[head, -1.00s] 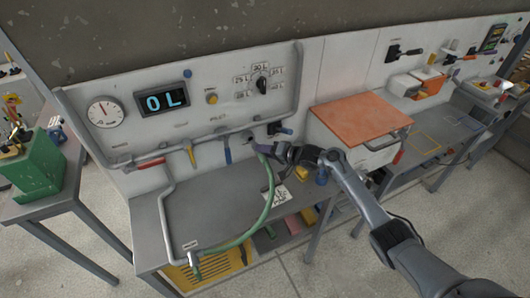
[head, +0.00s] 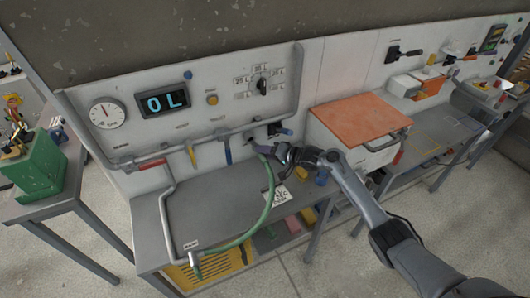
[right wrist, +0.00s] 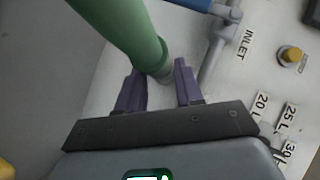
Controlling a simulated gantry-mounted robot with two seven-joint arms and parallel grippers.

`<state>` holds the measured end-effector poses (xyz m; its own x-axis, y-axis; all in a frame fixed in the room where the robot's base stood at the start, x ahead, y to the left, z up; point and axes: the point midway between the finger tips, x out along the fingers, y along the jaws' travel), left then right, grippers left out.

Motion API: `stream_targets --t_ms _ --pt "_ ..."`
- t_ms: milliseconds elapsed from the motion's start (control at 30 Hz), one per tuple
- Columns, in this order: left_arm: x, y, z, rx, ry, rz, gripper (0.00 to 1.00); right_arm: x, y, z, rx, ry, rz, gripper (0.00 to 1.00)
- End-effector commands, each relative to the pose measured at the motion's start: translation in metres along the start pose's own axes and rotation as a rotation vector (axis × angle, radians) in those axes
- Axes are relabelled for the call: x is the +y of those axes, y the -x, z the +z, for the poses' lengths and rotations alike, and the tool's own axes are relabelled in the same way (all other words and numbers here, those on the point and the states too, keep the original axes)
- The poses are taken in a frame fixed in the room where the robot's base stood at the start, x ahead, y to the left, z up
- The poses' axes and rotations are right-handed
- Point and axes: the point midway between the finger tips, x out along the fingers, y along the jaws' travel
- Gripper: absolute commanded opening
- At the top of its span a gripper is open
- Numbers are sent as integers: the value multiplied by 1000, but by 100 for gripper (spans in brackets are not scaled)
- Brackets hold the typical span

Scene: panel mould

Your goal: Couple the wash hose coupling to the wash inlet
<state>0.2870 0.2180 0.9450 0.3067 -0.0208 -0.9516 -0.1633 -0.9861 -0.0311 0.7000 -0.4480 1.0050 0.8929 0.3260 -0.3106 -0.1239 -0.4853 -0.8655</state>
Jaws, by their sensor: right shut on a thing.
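The green wash hose (head: 267,206) arches up from the front left of the bench top to my right gripper (head: 267,151) at the wall panel. In the right wrist view, the hose (right wrist: 133,30) comes down to a grey-green coupling end (right wrist: 154,66) between the purple fingers of my right gripper (right wrist: 160,88). The gripper is shut on the coupling. An "INLET" label (right wrist: 243,44) shows on the panel to the right. The inlet opening is hidden in the wrist view, so I cannot tell whether the coupling touches it. My left gripper is out of view.
A grey pipe with blue, yellow and red handles (head: 227,150) runs along the panel close to my gripper. The panel carries a gauge (head: 105,113), a display reading "0L" (head: 163,102) and a dial (head: 262,87). An orange-lidded box (head: 360,118) stands to the right.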

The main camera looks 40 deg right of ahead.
Motion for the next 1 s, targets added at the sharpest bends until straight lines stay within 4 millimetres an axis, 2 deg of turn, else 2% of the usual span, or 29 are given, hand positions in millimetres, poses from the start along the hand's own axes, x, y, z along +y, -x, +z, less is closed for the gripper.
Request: stream_targets --t_ms 1000 --pt "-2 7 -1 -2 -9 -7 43 -1 0 0 1 0 -1 0"
